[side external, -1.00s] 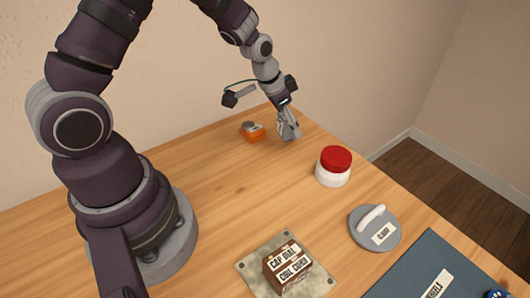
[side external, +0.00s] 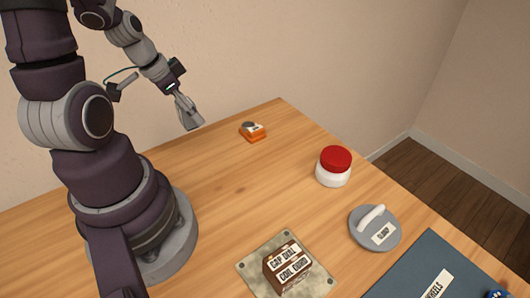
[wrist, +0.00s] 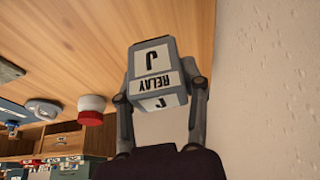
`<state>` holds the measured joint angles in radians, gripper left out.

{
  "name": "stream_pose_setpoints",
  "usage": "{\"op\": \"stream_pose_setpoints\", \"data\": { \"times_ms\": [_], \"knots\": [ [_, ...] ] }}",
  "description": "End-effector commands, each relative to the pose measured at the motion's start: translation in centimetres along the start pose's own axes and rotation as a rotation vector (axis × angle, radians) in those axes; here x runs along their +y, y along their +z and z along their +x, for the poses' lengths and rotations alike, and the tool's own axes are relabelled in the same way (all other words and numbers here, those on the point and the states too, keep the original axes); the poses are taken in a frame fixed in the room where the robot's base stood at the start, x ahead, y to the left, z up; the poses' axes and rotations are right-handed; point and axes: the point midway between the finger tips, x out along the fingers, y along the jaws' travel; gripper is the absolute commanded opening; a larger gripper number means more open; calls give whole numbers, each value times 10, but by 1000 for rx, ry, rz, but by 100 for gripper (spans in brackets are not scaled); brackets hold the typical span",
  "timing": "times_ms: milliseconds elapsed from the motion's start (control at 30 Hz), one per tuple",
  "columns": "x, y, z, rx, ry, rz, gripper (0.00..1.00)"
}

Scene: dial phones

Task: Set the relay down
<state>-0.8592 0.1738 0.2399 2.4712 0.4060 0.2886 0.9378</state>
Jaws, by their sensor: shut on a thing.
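The relay (wrist: 153,72) is a grey block with white labels reading "RELAY" and "J". In the wrist view it sits between the two fingers of my gripper (wrist: 160,100), which is shut on it. In the side external view my gripper (side external: 190,118) is at the upper left, against the wall and near the table's back edge, apart from the tabletop. The relay is hard to tell from the grey fingers there.
A small orange device (side external: 254,134) stands near the table's back corner. A red-lidded white jar (side external: 333,170), a grey lid with a handle (side external: 375,230), a dark mat (side external: 420,275) and a brown labelled block (side external: 287,268) on a plate (side external: 250,267) lie further forward. The middle table is clear.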

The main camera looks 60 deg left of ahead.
Motion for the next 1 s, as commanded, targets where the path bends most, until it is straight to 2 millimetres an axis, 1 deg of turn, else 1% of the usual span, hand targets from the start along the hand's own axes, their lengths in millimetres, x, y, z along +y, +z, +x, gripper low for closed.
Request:
{"op": "stream_pose_setpoints", "data": {
  "times_ms": [67, 167, 333, 500, 600, 933, 967, 1000],
  "knots": [
    [-4, 7, 5, -2, 0, -12, 3],
    [-3, 15, 22, -4, 4, -11, 4],
    [-3, 22, 41, -3, 2, -10, 4],
    [-3, 32, 65, -2, 2, -10, 4],
    [-4, 34, 71, 0, -2, -9, 4],
    [-4, 35, 73, 0, -2, -8, 4],
    [-4, 35, 74, 0, -3, -8, 44],
    [-4, 35, 73, 1, -3, -8, 49]
  ]
}}
